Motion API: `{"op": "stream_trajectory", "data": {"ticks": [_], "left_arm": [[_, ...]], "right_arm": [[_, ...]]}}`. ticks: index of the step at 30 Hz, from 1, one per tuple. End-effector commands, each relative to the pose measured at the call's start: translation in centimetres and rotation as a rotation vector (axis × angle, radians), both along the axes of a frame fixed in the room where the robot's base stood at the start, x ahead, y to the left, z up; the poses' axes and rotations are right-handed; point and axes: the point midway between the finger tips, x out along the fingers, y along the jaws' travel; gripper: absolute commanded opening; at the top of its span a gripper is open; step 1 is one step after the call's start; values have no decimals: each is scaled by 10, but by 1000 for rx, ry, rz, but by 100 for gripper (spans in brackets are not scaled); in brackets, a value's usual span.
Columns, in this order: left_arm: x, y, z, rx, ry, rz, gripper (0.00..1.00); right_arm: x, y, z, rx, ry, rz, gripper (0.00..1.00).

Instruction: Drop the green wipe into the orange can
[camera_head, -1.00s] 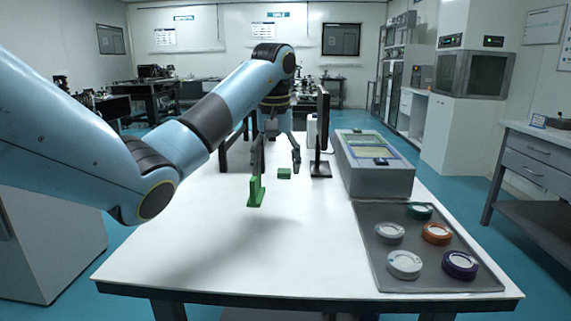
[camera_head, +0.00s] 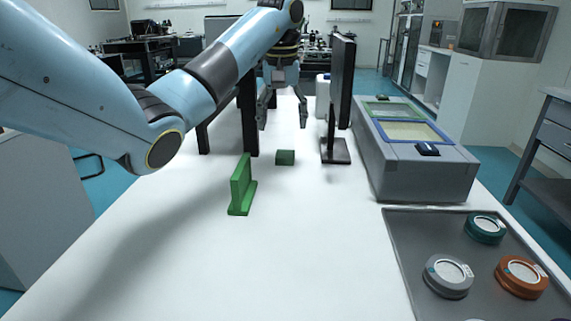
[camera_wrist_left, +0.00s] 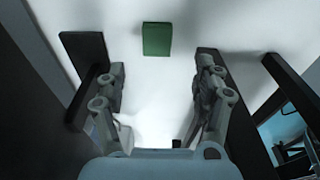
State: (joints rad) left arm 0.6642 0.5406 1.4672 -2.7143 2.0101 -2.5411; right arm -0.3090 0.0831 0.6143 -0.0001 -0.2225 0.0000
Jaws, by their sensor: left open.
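A small green block (camera_head: 285,157), which I take for the green wipe, lies on the white table. It also shows at the top of the left wrist view (camera_wrist_left: 157,38). My left gripper (camera_head: 283,123) is open and empty, beyond the block in the head view; its fingers (camera_wrist_left: 160,85) are spread apart in the left wrist view. The orange can (camera_head: 522,277) is a low round tin with a pale top, on a grey tray (camera_head: 410,250) at the lower right. Whether it is open on top is unclear. My right gripper is not in view.
A green upright bracket (camera_head: 241,186) stands left of the block. A black panel (camera_head: 249,115) stands left of the gripper, and a thin dark screen on a foot (camera_head: 335,151) right of it. A grey box (camera_head: 420,178), teal tin (camera_head: 485,228) and grey tin (camera_head: 447,276) are at right.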

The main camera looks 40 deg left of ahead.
Motion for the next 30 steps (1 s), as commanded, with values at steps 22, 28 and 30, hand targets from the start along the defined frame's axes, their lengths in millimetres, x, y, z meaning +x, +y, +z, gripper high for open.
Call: {"op": "stream_trajectory", "data": {"ticks": [22, 28, 30], "left_arm": [[9, 1, -82, 0, 0, 0, 69], [9, 1, -81, 0, 0, 0, 55], [9, 1, -81, 0, 0, 0, 46]], "right_arm": [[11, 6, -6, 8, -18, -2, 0], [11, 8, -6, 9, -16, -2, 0], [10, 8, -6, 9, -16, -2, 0]]}}
